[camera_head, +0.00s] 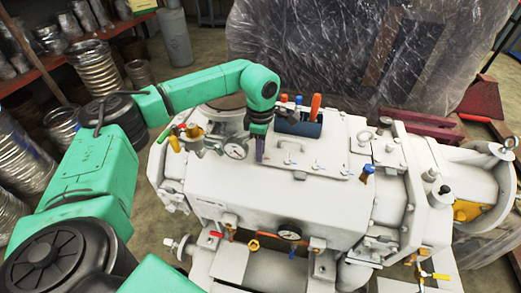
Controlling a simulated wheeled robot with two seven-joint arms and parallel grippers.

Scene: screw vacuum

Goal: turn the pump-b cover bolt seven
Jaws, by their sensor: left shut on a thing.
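The white pump (275,205) fills the middle of the view. A flat cover (312,155) with a small handle lies on its top. Small bolts sit along the cover's edges, but I cannot tell which one is bolt seven. My left gripper (260,133) points down at the cover's left end, beside a round gauge (235,149). It is shut on a slim purple tool (260,149) that reaches down toward the cover's edge. I cannot tell whether the tool's tip touches a bolt. My right gripper is not in view.
A dark blue tool holder (299,127) with orange- and blue-handled tools stands close to the right of my left gripper. A blue-topped fitting (367,170) rises at the pump's right. Shelves with metal hoses (95,68) stand at left. A plastic-wrapped crate (340,45) stands behind.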

